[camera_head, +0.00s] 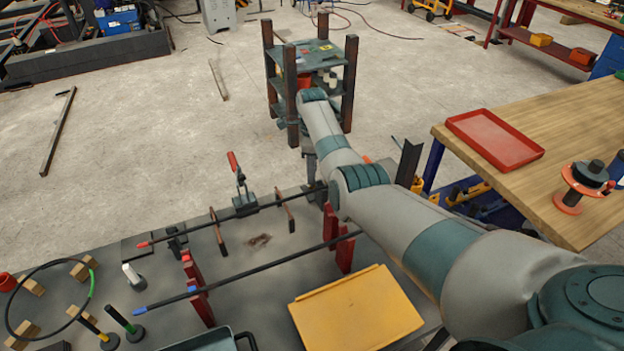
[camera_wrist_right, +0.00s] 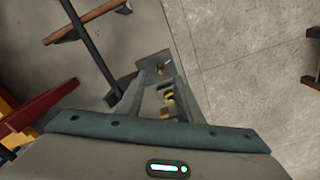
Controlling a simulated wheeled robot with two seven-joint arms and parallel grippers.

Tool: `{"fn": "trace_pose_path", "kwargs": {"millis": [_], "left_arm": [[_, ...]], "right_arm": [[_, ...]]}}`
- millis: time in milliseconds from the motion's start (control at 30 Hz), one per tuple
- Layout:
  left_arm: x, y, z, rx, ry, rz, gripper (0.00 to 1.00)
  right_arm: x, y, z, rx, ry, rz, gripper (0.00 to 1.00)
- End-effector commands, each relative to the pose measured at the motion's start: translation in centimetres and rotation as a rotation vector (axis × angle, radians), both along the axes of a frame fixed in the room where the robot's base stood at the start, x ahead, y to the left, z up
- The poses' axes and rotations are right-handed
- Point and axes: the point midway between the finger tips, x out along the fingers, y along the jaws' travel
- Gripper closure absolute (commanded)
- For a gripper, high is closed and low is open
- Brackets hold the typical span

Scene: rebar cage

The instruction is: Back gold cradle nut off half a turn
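The gold nut (camera_wrist_right: 169,97) shows small and partly hidden between the fingers of my right gripper (camera_wrist_right: 160,80) in the right wrist view. A grey metal plate (camera_wrist_right: 154,64) with a small gold spot stands just beyond the fingertips. The two fingers are apart, one each side of the gold nut; I cannot tell whether either touches it. In the head view my right arm reaches over the bench, and the gripper and nut are not clear there. A black rod with a red tip (camera_head: 215,219) runs toward that spot. My left gripper is not in view.
A second rod, blue-tipped (camera_head: 245,273), lies across red supports (camera_head: 196,288). A toggle clamp (camera_head: 240,190) stands behind the first rod. A yellow panel (camera_head: 356,310) lies on the grey bench. A wooden table with a red tray (camera_head: 494,139) is at right, a dark rack (camera_head: 350,85) behind.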

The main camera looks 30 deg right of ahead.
Motion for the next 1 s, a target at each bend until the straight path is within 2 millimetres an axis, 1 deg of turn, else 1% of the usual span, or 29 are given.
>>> {"fn": "trace_pose_path", "kwargs": {"millis": [33, 100, 200, 300, 500, 800, 867, 900, 933, 1000], "left_arm": [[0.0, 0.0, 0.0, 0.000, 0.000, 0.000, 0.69], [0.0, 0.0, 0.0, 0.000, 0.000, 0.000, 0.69], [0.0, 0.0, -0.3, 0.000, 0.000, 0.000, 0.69], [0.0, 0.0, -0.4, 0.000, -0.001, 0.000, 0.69], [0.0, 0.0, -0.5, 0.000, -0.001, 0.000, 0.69], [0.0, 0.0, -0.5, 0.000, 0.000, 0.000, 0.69], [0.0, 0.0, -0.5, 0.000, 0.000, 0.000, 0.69], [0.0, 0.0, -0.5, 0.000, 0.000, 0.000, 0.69], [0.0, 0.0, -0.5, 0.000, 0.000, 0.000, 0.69], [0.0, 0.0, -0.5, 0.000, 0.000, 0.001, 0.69]], "right_arm": [[-0.1, 0.0, -0.9, 0.001, 0.003, 0.000, 0.67], [-0.1, 0.0, -2.0, 0.001, 0.003, 0.000, 0.67], [0.0, 0.0, -3.2, 0.001, 0.001, 0.001, 0.67], [0.1, 0.0, -4.0, 0.001, -0.001, 0.000, 0.67], [0.1, 0.0, -4.8, 0.001, -0.002, 0.000, 0.67], [0.0, 0.0, -4.9, 0.000, -0.001, 0.000, 0.67], [0.0, 0.0, -4.9, 0.000, -0.001, 0.000, 0.82], [0.0, 0.0, -4.9, 0.000, -0.001, 0.000, 0.91], [0.0, 0.0, -4.9, 0.000, -0.001, 0.000, 0.98], [0.0, 0.0, -4.9, 0.000, -0.001, 0.000, 1.00]]}}
